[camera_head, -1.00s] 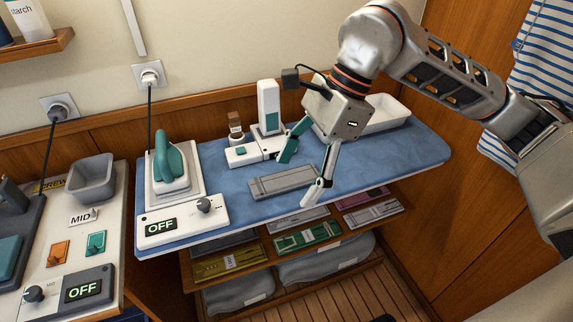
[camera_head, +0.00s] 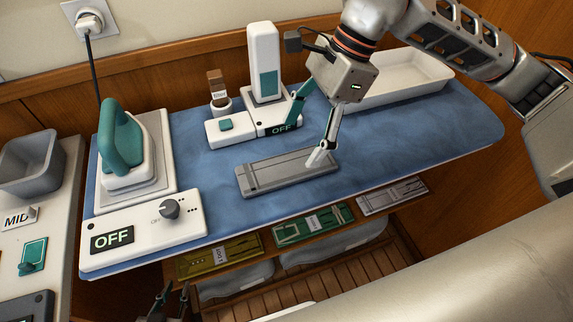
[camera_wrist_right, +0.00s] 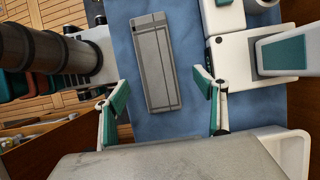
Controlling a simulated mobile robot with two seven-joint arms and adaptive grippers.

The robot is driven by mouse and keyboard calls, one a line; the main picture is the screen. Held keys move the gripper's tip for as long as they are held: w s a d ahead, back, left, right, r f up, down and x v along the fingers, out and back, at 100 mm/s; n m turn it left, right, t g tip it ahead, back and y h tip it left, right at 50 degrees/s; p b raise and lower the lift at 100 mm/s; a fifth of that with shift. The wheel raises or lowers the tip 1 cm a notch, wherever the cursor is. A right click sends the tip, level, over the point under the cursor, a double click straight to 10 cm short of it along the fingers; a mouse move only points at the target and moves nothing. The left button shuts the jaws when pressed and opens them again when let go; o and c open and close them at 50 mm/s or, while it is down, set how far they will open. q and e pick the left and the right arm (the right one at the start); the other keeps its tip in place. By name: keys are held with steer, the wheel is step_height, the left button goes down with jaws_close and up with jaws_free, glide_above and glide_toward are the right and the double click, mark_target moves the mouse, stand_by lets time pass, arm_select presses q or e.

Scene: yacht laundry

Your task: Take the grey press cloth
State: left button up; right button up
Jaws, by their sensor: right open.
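The grey press cloth (camera_head: 279,176) lies flat and folded on the blue ironing board (camera_head: 375,150). It also shows in the right wrist view (camera_wrist_right: 156,62), lengthwise ahead of my gripper. My right gripper (camera_head: 303,138) is open and empty above the board. In the head view one fingertip overlaps the cloth's right end; I cannot tell whether it touches. In the right wrist view the fingers (camera_wrist_right: 161,87) are spread to either side of the cloth's near end. My left gripper (camera_head: 170,302) shows partly at the bottom edge, low by the board's front, its dark fingertips apart.
A teal iron (camera_head: 121,138) rests on its white stand, with an OFF panel (camera_head: 143,232) in front. A white device (camera_head: 264,62) with an OFF label stands behind the cloth. A white tray (camera_head: 405,88) is at the back right. Folded packs (camera_head: 312,224) lie on the shelf below.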

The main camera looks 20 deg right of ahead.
mark_target(291, 165)
steer(key=x, duration=0.6)
steer(key=shift+s+d, duration=0.1)
steer(key=shift+s, duration=0.25)
steer(key=shift+r, duration=0.1)
steer(key=c, duration=1.1)
